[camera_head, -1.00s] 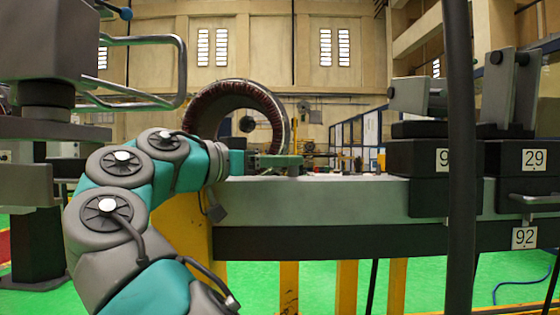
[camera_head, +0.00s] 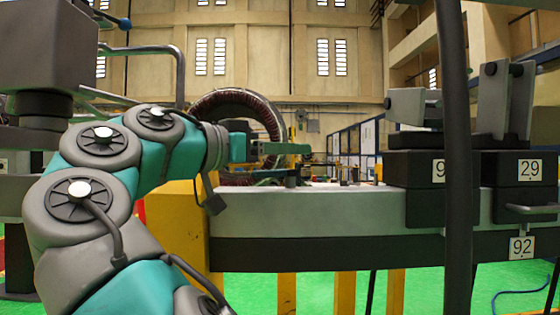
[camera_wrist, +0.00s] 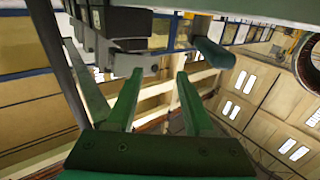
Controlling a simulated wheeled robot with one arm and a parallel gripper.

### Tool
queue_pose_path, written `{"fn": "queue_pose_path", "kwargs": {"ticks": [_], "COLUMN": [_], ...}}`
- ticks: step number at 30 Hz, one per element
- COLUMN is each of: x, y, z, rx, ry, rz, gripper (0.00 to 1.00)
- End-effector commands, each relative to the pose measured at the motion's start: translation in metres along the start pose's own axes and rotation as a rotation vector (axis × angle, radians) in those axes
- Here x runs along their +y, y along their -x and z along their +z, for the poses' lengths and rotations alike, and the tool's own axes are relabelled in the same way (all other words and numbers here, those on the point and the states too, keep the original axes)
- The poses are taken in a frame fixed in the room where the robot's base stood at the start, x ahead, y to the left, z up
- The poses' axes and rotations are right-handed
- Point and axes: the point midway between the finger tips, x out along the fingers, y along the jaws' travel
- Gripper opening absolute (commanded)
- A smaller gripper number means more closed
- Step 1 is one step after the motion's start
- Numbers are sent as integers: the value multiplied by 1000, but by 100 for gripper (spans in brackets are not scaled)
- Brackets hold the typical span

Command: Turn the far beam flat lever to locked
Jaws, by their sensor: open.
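My gripper (camera_head: 285,148) is above the top of the grey beam (camera_head: 330,212) in the head view, its fingers pointing right. In the wrist view my gripper (camera_wrist: 152,78) is open, with its two green fingers apart. A flat grey metal piece (camera_wrist: 132,64), possibly the flat lever, shows beyond the left fingertip. A dark rounded cylinder (camera_wrist: 213,53) lies beyond the right fingertip. Nothing is clearly held between the fingers. I cannot tell for sure which part is the far beam's lever, or how it is turned.
Dark blocks with a 29 label (camera_head: 530,168) and a 92 label (camera_head: 521,248) stand at the right. A dark vertical post (camera_head: 458,200) crosses the head view. A large ring (camera_head: 272,112) stands behind my arm. Small parts (camera_head: 345,172) stand along the beam.

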Motion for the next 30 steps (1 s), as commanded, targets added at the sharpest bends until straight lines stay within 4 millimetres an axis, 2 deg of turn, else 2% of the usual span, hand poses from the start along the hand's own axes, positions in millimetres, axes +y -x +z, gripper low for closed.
{"fn": "queue_pose_path", "kwargs": {"ticks": [21, 30], "x": [82, 101], "y": [34, 42], "z": [-7, -10], "rx": [1, 0], "ry": [0, 0], "rz": [1, 1], "gripper": [52, 52]}}
